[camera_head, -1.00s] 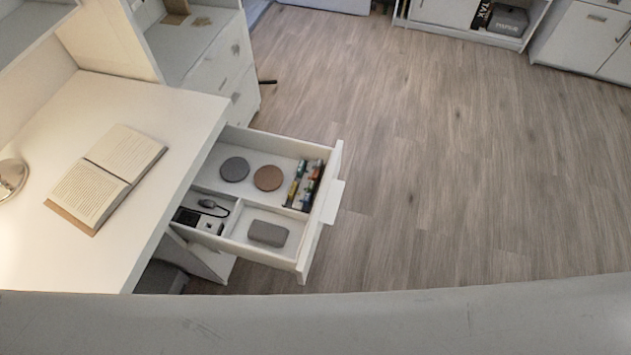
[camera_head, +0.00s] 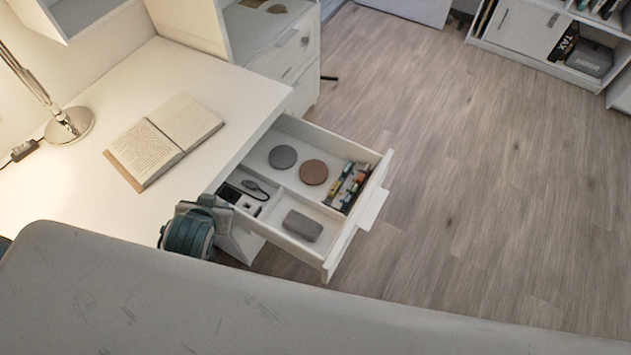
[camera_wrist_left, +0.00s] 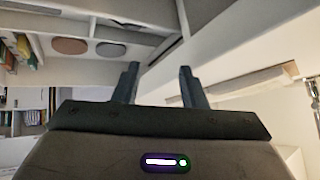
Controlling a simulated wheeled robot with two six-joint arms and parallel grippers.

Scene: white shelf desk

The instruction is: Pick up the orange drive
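No orange drive can be made out in either view. The open drawer (camera_head: 338,243) holds several small items, among them a dark device with a cable (camera_head: 256,190) and a small grey-black block (camera_head: 248,205) in its left compartment. My left gripper (camera_wrist_left: 159,82) is open and empty in the left wrist view, close to the drawer and the desk's front edge. In the head view, a teal and grey part at the drawer's near left corner looks like the end of my left arm; its fingers are not clear there. My right gripper is not in view.
The drawer also holds a grey case (camera_head: 302,226), a grey disc (camera_head: 283,157), a brown disc (camera_head: 313,172) and coloured small items (camera_head: 349,187). An open book (camera_head: 166,140) and a lamp (camera_head: 70,125) are on the desk (camera_head: 215,95). The floor on the right is clear.

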